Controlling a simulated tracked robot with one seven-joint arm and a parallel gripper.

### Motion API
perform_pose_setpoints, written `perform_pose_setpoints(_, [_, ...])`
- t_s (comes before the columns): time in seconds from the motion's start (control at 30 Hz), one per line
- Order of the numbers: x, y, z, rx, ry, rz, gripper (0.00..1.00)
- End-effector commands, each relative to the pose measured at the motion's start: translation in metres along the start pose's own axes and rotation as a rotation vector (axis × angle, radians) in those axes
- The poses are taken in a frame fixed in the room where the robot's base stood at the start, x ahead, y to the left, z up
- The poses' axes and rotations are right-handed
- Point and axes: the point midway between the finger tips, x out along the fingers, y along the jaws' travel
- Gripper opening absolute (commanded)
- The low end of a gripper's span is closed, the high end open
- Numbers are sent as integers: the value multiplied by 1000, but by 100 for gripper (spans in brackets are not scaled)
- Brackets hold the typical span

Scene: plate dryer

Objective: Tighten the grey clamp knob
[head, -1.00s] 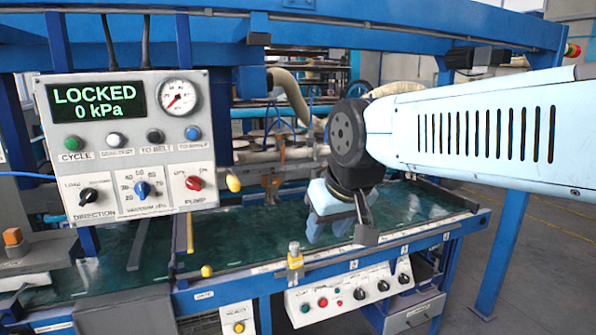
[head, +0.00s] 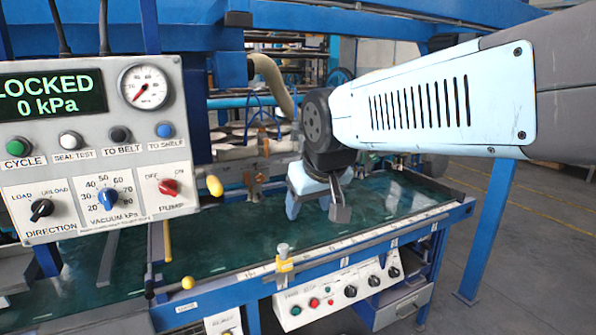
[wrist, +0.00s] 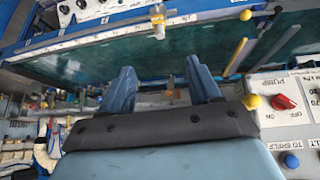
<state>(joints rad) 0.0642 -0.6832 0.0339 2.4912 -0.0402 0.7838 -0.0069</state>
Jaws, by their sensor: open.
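The grey clamp knob (head: 283,247) sits on top of a small yellow clamp (head: 285,265) on the front rail of the green belt table. In the wrist view the yellow clamp (wrist: 157,10) is at the top, with the grey knob (wrist: 158,20) just below it. My gripper (head: 316,208) is open and empty above the belt, to the right of the knob and higher in the head view. In the wrist view its two blue fingers (wrist: 160,76) stand apart, and the knob is beyond the tips, clear of them.
A control panel (head: 95,150) on the left reads LOCKED, 0 kPa. A yellow-tipped lever (head: 214,186) sticks out at its right. A yellow knob (head: 188,283) and a lower switch box (head: 340,290) are along the front rail. The green belt (head: 230,235) is mostly clear.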

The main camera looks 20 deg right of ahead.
Motion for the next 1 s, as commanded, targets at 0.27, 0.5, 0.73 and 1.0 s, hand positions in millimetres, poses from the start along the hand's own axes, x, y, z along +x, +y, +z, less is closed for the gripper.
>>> perform_pose_setpoints(0.27, [66,44,-78,-76,144,153,63])
perform_pose_setpoints(0.5, [125,84,-131,-168,276,211,63])
perform_pose_setpoints(0.73, [181,120,-165,-243,415,206,63])
perform_pose_setpoints(1.0, [236,159,-185,-280,615,147,63])
